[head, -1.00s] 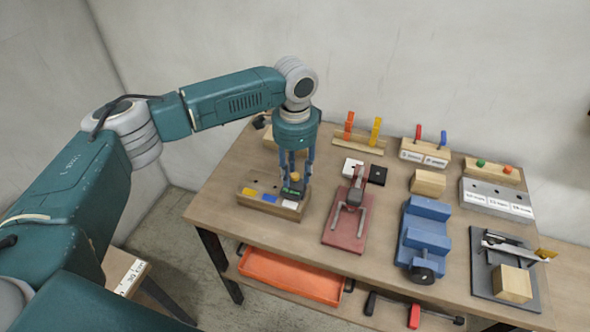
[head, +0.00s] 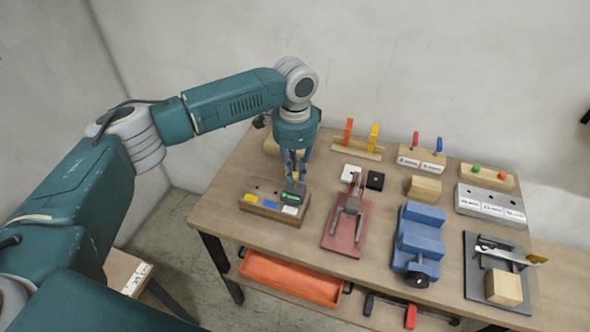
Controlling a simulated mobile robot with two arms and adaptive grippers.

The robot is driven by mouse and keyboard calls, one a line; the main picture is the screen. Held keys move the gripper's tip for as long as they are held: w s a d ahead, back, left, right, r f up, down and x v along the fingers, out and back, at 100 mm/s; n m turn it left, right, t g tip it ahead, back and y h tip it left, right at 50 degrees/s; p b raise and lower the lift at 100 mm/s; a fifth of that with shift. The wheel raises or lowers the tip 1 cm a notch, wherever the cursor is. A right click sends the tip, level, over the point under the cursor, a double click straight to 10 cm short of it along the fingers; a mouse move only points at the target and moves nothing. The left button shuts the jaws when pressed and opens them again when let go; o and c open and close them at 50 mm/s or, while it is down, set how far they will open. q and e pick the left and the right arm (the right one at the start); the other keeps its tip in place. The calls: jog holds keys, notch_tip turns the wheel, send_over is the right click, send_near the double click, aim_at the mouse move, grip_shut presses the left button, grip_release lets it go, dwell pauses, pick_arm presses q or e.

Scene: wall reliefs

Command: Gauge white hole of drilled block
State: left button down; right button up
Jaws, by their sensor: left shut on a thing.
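The drilled block (head: 274,213) is a wooden block near the left front of the table. Its front edge carries a yellow mark (head: 251,198), a blue mark (head: 270,204) and a white mark (head: 290,210). Dark holes show in its top behind the marks. My left gripper (head: 293,188) points down over the block's right part. It is shut on a dark gauge (head: 292,197) with a small green display, just behind the white mark. The gauge and gripper hide the hole there, so I cannot tell whether the gauge's tip is inside it. My right gripper is not in view.
A red clamp stand (head: 345,228) stands right of the block, and a blue vise (head: 419,240) beyond it. Racks with coloured handles (head: 356,148) line the back. An orange tray (head: 290,278) sits below.

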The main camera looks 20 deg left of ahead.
pick_arm(q)
jog(key=shift+f, duration=0.1)
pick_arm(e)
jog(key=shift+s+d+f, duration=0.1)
pick_arm(q)
jog(key=c, duration=1.6)
grip_release()
jog(key=shift+w, duration=0.1)
jog(key=shift+c, duration=0.2)
notch_tip(320, 180, up, 12)
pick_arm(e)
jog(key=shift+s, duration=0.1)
